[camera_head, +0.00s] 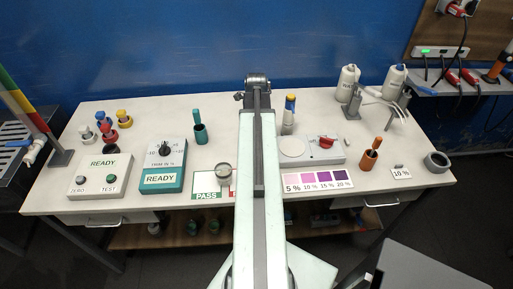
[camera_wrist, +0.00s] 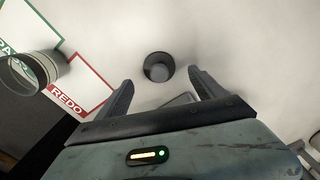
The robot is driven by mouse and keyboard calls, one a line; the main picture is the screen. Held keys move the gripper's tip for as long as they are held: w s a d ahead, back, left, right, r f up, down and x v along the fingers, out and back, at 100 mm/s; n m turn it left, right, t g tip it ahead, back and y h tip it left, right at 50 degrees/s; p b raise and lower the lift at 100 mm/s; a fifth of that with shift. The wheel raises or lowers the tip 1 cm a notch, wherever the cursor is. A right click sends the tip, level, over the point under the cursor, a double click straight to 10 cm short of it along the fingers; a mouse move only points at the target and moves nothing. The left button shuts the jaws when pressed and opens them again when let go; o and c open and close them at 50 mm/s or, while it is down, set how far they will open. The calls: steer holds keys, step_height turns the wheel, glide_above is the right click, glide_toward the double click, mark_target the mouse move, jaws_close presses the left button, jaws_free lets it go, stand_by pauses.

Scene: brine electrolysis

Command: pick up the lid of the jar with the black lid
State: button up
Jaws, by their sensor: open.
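My gripper (camera_wrist: 161,82) is open in the wrist view, its two fingers apart with nothing between them. A dark round thing with a lighter grey round centre (camera_wrist: 158,66) lies just beyond the fingertips, about midway between them. It looks like the black lid seen from above; a jar beneath it cannot be made out. The gap in height between it and my fingers is unclear. In the head view my arm covers the middle of the table, and I cannot pick out the black lid or my fingertips there.
A clear round glass (camera_wrist: 35,72) stands on the PASS/REDO card (camera_wrist: 84,84) to the left. In the head view, a bottle with a blue and yellow top (camera_head: 289,112) and a white device with a red knob (camera_head: 325,148) stand right of my arm. A teal meter (camera_head: 163,165) stands left.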

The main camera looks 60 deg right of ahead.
step_height(320, 180, down, 4)
steer(key=b, duration=0.3)
steer(key=shift+w+f, duration=0.1)
steer(key=shift+f, duration=0.15)
steer(key=shift+r, duration=0.2)
steer(key=c, duration=1.4)
steer(key=shift+c, duration=0.2)
